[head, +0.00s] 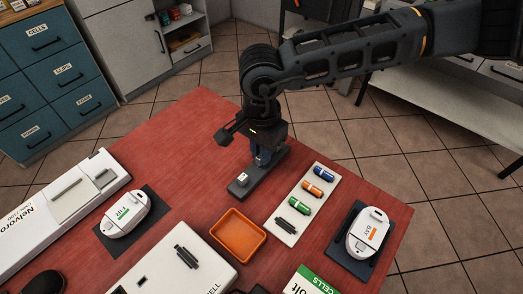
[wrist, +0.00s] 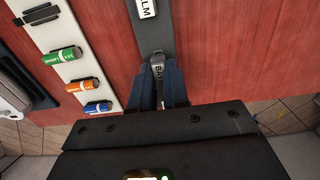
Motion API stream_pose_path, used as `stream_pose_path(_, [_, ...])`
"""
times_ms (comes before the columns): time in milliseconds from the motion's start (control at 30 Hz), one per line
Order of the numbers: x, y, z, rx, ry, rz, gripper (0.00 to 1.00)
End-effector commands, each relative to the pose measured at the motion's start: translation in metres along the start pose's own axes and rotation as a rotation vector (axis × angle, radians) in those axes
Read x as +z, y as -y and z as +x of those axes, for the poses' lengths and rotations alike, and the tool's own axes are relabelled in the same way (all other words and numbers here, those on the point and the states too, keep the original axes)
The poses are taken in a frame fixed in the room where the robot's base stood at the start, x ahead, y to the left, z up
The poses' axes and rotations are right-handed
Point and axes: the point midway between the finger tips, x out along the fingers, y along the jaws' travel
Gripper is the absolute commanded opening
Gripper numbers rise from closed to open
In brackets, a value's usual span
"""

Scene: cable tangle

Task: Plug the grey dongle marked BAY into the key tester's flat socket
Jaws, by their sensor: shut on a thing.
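My gripper (head: 262,160) is at the right end of a dark grey strip on the red table. In the wrist view its blue fingers (wrist: 160,88) are shut on the grey dongle (wrist: 157,66), whose visible letters read "BA". The dongle is over the strip (wrist: 156,32); I cannot tell whether it still touches it. Its far end is hidden between the fingers. Which unit is the key tester is not clear: a long white unit marked Nelvoro (head: 45,222) lies at left, and a white unit (head: 165,268) at the front. No flat socket is clearly visible.
A white dongle (head: 241,180) sits on the strip's other end. An orange tray (head: 238,235) lies in front. A white holder (head: 287,229) bears green, orange and blue cells. White handhelds stand on dark mats at left (head: 125,214) and right (head: 368,232), the right one marked BAY.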

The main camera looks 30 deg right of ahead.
Motion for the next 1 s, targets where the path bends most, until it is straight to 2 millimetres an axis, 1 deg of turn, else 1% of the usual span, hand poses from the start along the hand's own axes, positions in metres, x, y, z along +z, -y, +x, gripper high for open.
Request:
stream_pose_path(500, [0.0,0.0,-0.02,0.001,0.001,0.0,0.0])
stream_pose_path(833, [0.0,0.0,-0.021,0.001,0.001,0.0,0.0])
stream_pose_path(867, [0.0,0.0,-0.021,0.001,0.001,0.0,0.12])
stream_pose_path(1000, [0.0,0.0,-0.021,0.001,0.0,0.0,0.0])
